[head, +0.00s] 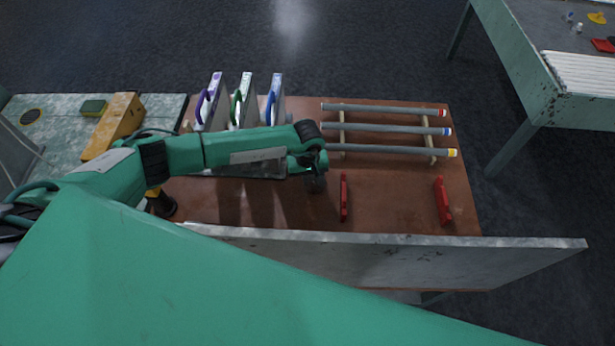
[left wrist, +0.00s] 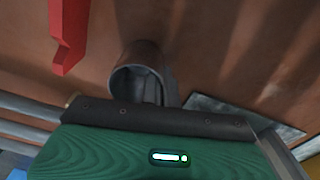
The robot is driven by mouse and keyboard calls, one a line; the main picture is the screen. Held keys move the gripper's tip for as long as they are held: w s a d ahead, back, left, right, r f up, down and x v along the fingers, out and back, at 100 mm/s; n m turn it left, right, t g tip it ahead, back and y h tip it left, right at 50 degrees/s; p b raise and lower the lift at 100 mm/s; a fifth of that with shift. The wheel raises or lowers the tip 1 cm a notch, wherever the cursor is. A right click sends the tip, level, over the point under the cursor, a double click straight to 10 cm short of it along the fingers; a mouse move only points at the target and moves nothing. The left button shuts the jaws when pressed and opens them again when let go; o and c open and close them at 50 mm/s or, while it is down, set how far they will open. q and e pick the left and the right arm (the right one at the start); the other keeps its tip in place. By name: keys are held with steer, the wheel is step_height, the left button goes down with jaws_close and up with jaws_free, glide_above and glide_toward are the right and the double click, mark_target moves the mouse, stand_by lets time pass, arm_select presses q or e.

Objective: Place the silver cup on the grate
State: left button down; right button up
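My left gripper (head: 315,182) points down over the brown board, left of two red upright pieces. In the left wrist view, a grey metallic cup-like cylinder (left wrist: 137,62) stands right at the gripper, its open rim towards the camera, partly behind the gripper's dark edge. It looks like the silver cup, but I cannot tell whether the fingers close on it. In the head view it cannot be told apart from the dark fingers. No grate shows clearly; a dark round disc (head: 30,116) lies on the far-left table. My right gripper is not in view.
Grey rods with coloured ends (head: 385,128) lie on a wooden rack at the back right. Red pieces (head: 344,198) stand nearby. Binders (head: 242,103) stand behind my arm. A yellow wedge block (head: 114,126) is at left. A pale panel edge (head: 400,240) runs along the front.

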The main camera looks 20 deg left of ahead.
arm_select(q)
steer(key=shift+f, duration=0.2)
steer(key=c, duration=1.7)
jaws_free()
steer(key=shift+r, duration=0.1)
